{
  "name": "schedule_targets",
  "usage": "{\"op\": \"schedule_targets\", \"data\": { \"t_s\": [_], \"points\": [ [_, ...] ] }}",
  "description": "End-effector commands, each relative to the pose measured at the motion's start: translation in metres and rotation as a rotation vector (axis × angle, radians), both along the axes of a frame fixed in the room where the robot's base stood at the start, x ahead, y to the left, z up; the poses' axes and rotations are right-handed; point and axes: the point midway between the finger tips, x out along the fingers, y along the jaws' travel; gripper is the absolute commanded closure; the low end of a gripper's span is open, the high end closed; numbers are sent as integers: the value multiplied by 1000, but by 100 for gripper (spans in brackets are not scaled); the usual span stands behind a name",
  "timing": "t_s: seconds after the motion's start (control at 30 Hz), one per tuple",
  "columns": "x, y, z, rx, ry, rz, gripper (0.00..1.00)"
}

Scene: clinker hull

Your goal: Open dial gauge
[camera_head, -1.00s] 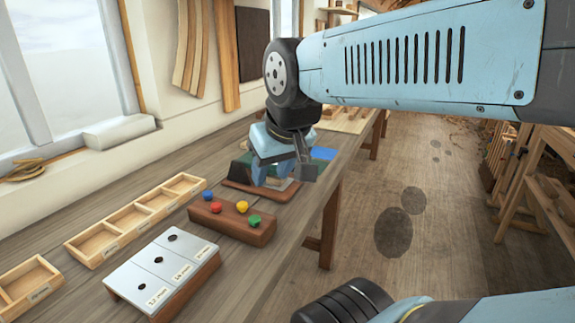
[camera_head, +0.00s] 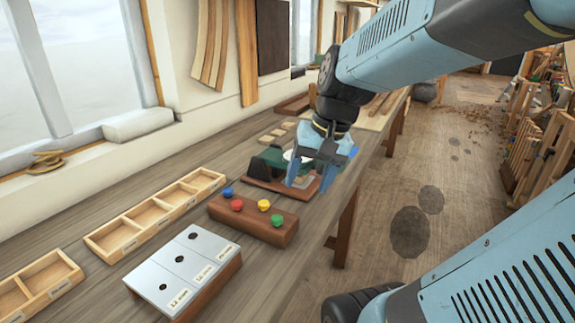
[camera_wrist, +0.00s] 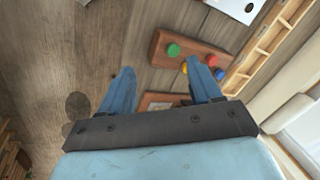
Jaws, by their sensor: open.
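A dark green piece with a white round face (camera_head: 291,156) stands on the bench behind my gripper; it looks like the dial gauge, but my fingers partly cover it. A brown wooden base (camera_head: 258,183) lies under and in front of it. My gripper (camera_head: 308,181) is open and empty, pointing down over the right part of that base. In the wrist view my two blue fingers (camera_wrist: 163,75) are spread apart, with a brown-edged plate (camera_wrist: 160,101) partly showing between them. The gauge's face is not seen in the wrist view.
A wooden block (camera_head: 250,222) with blue, red, yellow and green knobs sits in front of the base. Nearer are a silver plate with holes (camera_head: 186,262) and divided wooden trays (camera_head: 150,213). The window wall bounds the left; open floor lies right of the bench.

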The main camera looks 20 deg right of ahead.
Motion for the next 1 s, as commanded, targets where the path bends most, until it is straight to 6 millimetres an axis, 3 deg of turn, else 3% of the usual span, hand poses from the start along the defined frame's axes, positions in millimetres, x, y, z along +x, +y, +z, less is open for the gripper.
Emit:
{"op": "schedule_targets", "data": {
  "t_s": [0.37, 0.57, 0.77, 1.0],
  "points": [
    [39, -21, -38, 437, 319, -391, 36],
    [65, -44, -53, 690, 439, -598, 36],
    [91, -82, -69, 958, 522, -802, 36],
    [115, -145, -92, 1294, 568, -1035, 36]
  ]
}}
